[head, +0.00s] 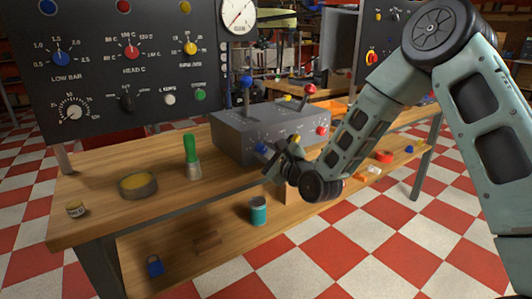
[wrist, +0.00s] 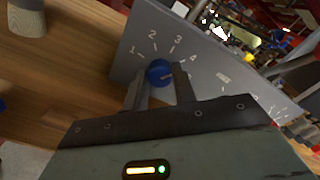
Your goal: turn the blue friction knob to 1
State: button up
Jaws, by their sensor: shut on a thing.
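The blue friction knob (wrist: 160,72) sits on the front face of a grey box, with a printed scale of 1, 2, 3 and 4 around it. In the wrist view, 1 is at the left and 4 at the right. A small pale mark shows on the knob's right part; its exact reading is hard to tell. My gripper (wrist: 160,88) has one finger on each side of the knob and is shut on it. In the head view, the knob (head: 261,149) shows at the left of the box's front, beside my gripper (head: 270,163).
The grey box (head: 235,128) also carries a red knob (head: 321,130), a blue-topped lever (head: 246,82) and a red-topped lever (head: 310,89). A teal can (head: 258,211) is below my gripper.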

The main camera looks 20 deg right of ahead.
jog(key=n+b, duration=0.1)
jog(key=n, duration=0.2)
jog(key=shift+f+n, duration=0.1)
jog(key=shift+n, duration=0.3)
jog(key=n+b, duration=0.1)
jog(key=n, duration=0.2)
jog(key=shift+n, duration=0.4)
jog(key=n+b, duration=0.2)
jog(key=n, duration=0.4)
jog(key=shift+f+b, duration=0.15)
jog(key=shift+b, duration=0.15)
jog(key=n+b, duration=0.3)
jog(key=n, duration=0.2)
jog(key=shift+n, duration=0.3)
jog(key=shift+n+b, duration=1)
jog(key=shift+n, duration=1)
jog(key=o, duration=1)
jog(key=shift+s, duration=0.1)
